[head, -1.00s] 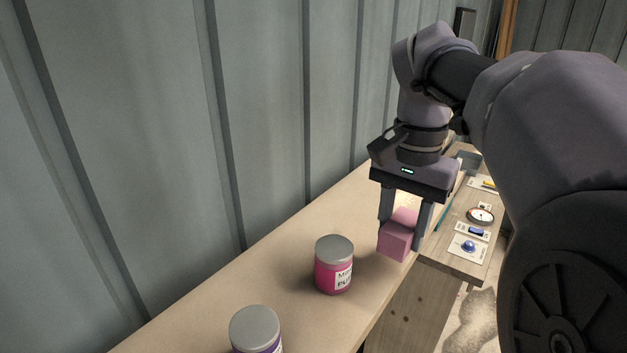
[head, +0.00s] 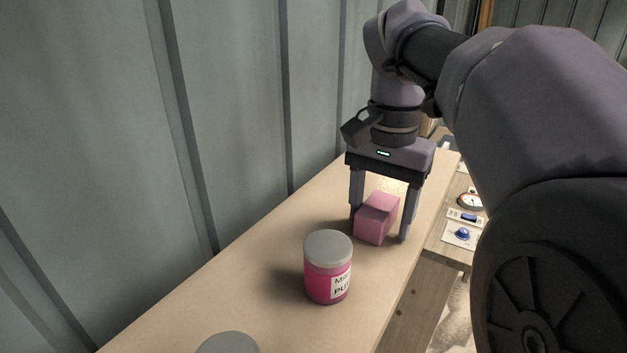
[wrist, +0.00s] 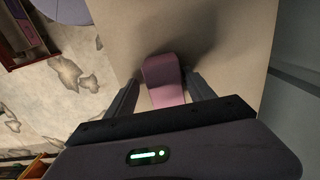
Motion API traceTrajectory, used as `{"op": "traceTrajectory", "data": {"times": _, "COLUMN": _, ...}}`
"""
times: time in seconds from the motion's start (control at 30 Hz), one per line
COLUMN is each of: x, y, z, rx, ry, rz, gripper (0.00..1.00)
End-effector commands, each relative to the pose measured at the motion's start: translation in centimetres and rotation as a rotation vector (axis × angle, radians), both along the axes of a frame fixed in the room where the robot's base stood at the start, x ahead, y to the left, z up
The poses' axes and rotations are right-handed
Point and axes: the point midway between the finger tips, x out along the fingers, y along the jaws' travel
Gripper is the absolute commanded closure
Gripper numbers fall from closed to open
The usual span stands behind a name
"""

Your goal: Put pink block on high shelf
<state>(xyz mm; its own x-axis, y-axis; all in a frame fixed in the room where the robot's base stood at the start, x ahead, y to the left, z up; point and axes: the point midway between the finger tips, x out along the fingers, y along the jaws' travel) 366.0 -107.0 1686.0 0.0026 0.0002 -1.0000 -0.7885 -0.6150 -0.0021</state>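The pink block (head: 371,220) stands on the light wooden high shelf (head: 240,275), behind a pink-labelled jar. My gripper (head: 379,220) is around it from above, with its two fingers spread on either side. In the wrist view the pink block (wrist: 164,80) lies between the fingers, with a gap on both sides. The gripper is open. The block's underside is hidden, but it appears to rest on the shelf.
A pink jar with a grey lid (head: 328,267) stands just in front of the block. Another grey lid (head: 228,343) shows at the bottom edge. A corrugated wall (head: 240,110) runs along the shelf's left. A lower bench (head: 460,225) with small gadgets lies to the right.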

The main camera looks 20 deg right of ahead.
Motion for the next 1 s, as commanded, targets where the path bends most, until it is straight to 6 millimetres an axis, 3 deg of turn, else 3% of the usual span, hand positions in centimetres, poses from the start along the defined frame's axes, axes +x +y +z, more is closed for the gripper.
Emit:
{"op": "traceTrajectory", "data": {"times": 0.27, "x": 0.1, "y": 0.0, "z": 0.9, "rx": 0.000, "ry": -0.001, "rz": 0.001, "gripper": 0.38}}
{"op": "traceTrajectory", "data": {"times": 0.5, "x": 0.1, "y": 0.0, "z": 7.7, "rx": -0.002, "ry": -0.003, "rz": -0.001, "gripper": 0.38}}
{"op": "traceTrajectory", "data": {"times": 0.7, "x": 0.0, "y": 0.0, "z": 11.7, "rx": 0.000, "ry": 0.000, "rz": -0.001, "gripper": 0.38}}
{"op": "traceTrajectory", "data": {"times": 1.0, "x": 0.0, "y": 0.0, "z": 12.2, "rx": 0.000, "ry": 0.000, "rz": 0.000, "gripper": 0.38}}
